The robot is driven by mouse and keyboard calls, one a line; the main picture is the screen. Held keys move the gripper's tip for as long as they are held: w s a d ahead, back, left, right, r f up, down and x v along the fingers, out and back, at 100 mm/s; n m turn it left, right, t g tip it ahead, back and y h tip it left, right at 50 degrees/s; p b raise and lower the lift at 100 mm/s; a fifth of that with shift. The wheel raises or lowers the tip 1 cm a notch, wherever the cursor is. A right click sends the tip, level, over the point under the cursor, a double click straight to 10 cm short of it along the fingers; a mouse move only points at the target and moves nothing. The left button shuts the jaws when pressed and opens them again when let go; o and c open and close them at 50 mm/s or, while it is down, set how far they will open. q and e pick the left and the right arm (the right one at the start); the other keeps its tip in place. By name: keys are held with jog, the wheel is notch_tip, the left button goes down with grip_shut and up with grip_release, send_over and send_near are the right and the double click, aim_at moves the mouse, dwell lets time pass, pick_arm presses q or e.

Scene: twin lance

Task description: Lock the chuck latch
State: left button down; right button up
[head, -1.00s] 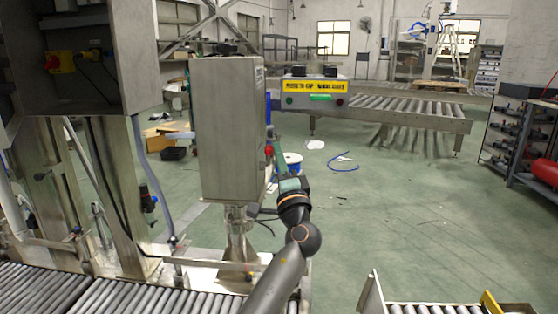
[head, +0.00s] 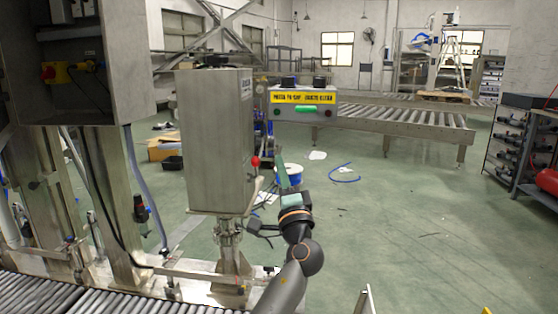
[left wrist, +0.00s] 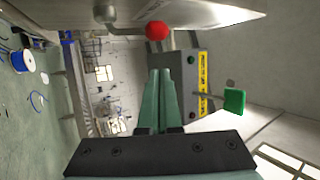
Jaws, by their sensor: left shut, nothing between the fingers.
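A red ball knob (head: 255,161) on a short bent lever sits at the right side of the grey steel cabinet (head: 212,140). It looks like the chuck latch handle. In the left wrist view the red knob (left wrist: 157,30) and its metal lever (left wrist: 124,30) show near the top, beyond my fingertips. My left gripper (head: 280,172) has green fingers, shut together and empty, just right of and slightly below the knob in the head view. In the left wrist view the fingers of my left gripper (left wrist: 160,72) point up towards the knob, with a visible gap. My right gripper is out of view.
A roller conveyor (head: 400,118) lies behind. A blue spool (head: 289,173) is on the open green floor.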

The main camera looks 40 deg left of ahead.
pick_arm(q)
jog(key=r+v, duration=0.1)
jog(key=v, duration=0.5)
jog(key=shift+s+d, duration=0.2)
jog(key=shift+s, duration=0.25)
jog(key=shift+f, duration=0.15)
